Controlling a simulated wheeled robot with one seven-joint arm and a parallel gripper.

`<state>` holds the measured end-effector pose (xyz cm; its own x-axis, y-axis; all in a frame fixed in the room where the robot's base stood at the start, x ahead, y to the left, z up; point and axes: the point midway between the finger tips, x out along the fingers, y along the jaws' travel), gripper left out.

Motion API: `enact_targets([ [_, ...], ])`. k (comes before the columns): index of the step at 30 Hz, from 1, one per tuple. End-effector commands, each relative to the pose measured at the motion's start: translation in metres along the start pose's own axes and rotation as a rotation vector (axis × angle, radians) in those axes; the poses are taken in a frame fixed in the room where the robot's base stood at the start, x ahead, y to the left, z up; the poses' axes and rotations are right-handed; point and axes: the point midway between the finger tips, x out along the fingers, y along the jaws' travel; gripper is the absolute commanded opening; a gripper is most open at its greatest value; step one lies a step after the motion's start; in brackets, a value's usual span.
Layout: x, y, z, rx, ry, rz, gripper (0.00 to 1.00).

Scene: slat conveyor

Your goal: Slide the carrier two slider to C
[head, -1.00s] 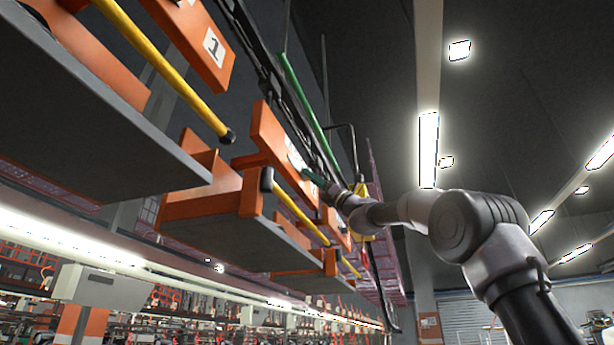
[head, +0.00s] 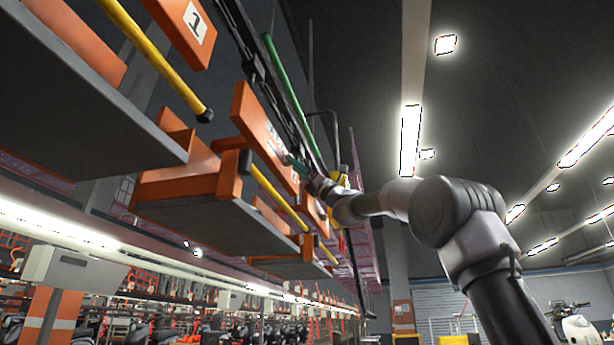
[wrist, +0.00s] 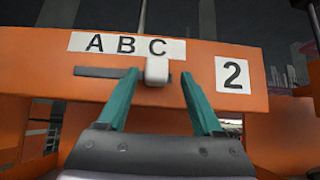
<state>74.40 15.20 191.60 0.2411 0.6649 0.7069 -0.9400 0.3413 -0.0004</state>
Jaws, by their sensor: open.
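Carrier two's orange panel (wrist: 40,72) fills the wrist view, with a white "2" label (wrist: 233,74) and a white ABC strip (wrist: 127,45). Below the strip is a dark horizontal slot (wrist: 95,72). The pale slider knob (wrist: 156,70) stands in the slot under the letter C, near the slot's right end. My gripper (wrist: 159,74) is open with its green fingers on either side of the knob. The left fingertip is closer to the knob than the right. In the head view, my gripper (head: 289,161) is at the orange panel (head: 252,118), and the knob is hidden.
Another carrier with a "1" label (head: 195,20) hangs nearer on the left, with a grey tray (head: 80,105) and a yellow bar (head: 155,58). More carriers hang farther along the line. A green rail (head: 288,95) runs above. Open room lies to the right.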

Motion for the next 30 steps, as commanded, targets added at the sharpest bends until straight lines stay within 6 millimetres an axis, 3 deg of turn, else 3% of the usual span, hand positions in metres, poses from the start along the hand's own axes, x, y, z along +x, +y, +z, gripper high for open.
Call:
enact_targets([
  [9,-0.063,-0.001,0.001,0.0,0.0,-0.005,0.68],
  [13,-0.082,-0.001,0.001,-0.001,0.0,-0.003,0.68],
  [18,-0.092,-0.001,0.0,-0.001,0.0,-0.003,0.68],
  [30,-0.092,-0.001,0.0,-0.001,-0.001,-0.002,0.68],
])
